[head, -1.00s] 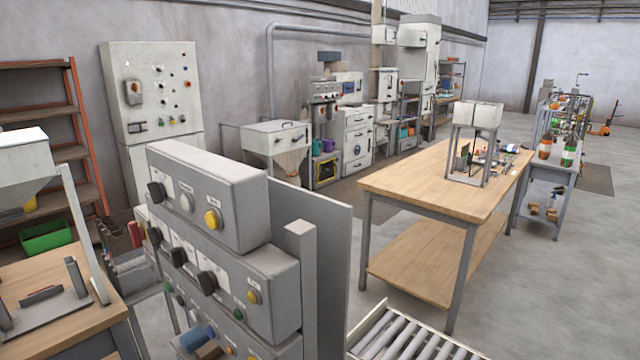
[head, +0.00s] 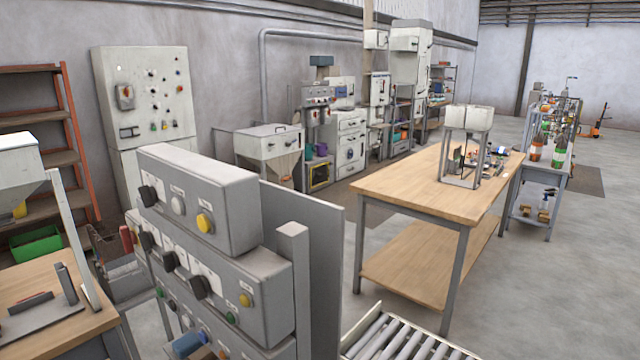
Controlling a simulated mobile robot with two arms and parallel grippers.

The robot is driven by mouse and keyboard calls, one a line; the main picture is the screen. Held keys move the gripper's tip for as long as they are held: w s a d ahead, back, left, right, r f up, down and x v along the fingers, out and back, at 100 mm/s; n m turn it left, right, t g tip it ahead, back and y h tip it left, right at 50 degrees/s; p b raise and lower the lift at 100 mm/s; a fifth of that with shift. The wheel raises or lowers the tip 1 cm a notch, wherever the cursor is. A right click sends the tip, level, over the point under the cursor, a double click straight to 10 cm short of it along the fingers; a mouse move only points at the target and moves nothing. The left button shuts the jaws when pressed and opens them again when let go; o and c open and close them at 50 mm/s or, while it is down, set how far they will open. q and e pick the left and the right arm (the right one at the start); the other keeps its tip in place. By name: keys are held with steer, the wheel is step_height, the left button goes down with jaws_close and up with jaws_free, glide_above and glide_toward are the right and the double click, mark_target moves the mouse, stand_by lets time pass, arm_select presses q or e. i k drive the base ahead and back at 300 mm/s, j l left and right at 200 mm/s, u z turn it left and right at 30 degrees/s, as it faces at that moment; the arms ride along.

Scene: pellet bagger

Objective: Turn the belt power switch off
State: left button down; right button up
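Grey control boxes stand stacked in the near middle of the head view. The upper box (head: 226,204) carries a black knob (head: 148,195), a pale round control (head: 178,205) and a yellow button (head: 204,222). The box below (head: 262,290) has several black knobs, a green button (head: 231,317) and a yellow button (head: 246,299). The labels are too small to read, so I cannot tell which control is the belt power switch or how it is set. Neither of my grippers is in view.
A roller conveyor (head: 392,335) lies at the bottom, right of the boxes. A wooden workbench (head: 410,197) stands beyond it, with open floor (head: 560,300) to its right. A wooden table (head: 40,325) is at lower left. A tall white panel cabinet (head: 145,100) stands behind.

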mark_target(128, 237)
steer(key=z, duration=3.1)
steer(key=u, duration=4.15)
steer(key=i+j, duration=0.15)
steer(key=i+j+z, duration=0.1)
steer(key=j, duration=0.3)
